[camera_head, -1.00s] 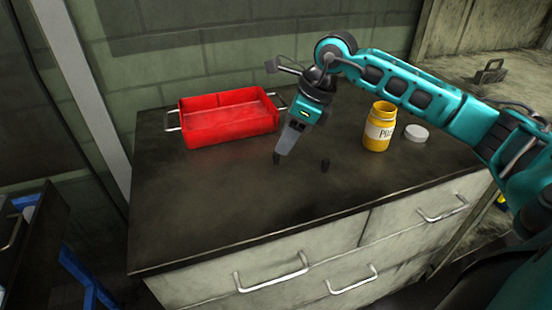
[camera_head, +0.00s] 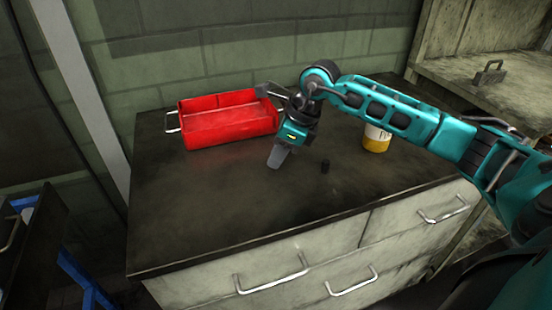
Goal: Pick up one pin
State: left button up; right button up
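My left gripper is not in view.
A red bin (camera_head: 203,142) with side handles stands at the back left of the top. A yellow jar (camera_head: 376,140) stands at the right, partly covered by my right arm. The front left of the top is clear.

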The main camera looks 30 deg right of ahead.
grip_shut()
